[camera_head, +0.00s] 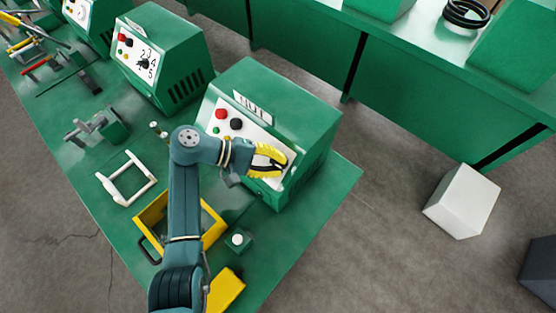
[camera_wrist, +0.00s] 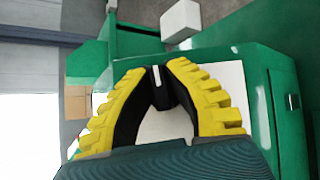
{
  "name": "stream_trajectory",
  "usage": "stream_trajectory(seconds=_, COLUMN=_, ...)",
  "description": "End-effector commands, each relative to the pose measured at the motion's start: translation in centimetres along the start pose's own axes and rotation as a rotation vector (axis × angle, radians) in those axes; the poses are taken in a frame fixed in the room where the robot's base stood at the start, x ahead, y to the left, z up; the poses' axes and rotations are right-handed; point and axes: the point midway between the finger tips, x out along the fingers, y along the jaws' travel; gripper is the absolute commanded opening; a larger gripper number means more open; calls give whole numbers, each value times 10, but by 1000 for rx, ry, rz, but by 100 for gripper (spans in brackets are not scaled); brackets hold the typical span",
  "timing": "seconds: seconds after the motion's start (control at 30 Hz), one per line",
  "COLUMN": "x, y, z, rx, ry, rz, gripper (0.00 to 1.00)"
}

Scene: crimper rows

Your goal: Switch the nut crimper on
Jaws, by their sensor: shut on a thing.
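The nut crimper (camera_head: 285,100) is the green box-shaped machine at the near end of the green bench in the head view, with a white front panel (camera_wrist: 232,78) and a label on its sloped upper edge. My gripper (camera_head: 281,160) is at the lower right of this panel, its yellow fingers reaching to it. In the wrist view the fingertips (camera_wrist: 160,80) close around a small black knob (camera_wrist: 157,88) with a white mark. The mark runs nearly upright in that picture. In the head view the fingers hide the knob.
The panel also bears a red button (camera_head: 221,114), a black knob (camera_head: 236,124) and a green button (camera_head: 215,129). A yellow tray (camera_head: 215,232), a white frame (camera_head: 128,180) and a small green box with a white button (camera_head: 238,240) lie on the bench. Another crimper (camera_head: 165,50) stands farther left.

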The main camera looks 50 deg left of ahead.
Motion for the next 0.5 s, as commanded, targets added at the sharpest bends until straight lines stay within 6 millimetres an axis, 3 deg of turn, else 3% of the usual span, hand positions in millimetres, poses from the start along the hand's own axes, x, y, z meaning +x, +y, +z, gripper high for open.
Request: stream_trajectory(seconds=0.5, x=2, y=-4, z=-2, rx=91, ry=4, rz=-94, gripper=0)
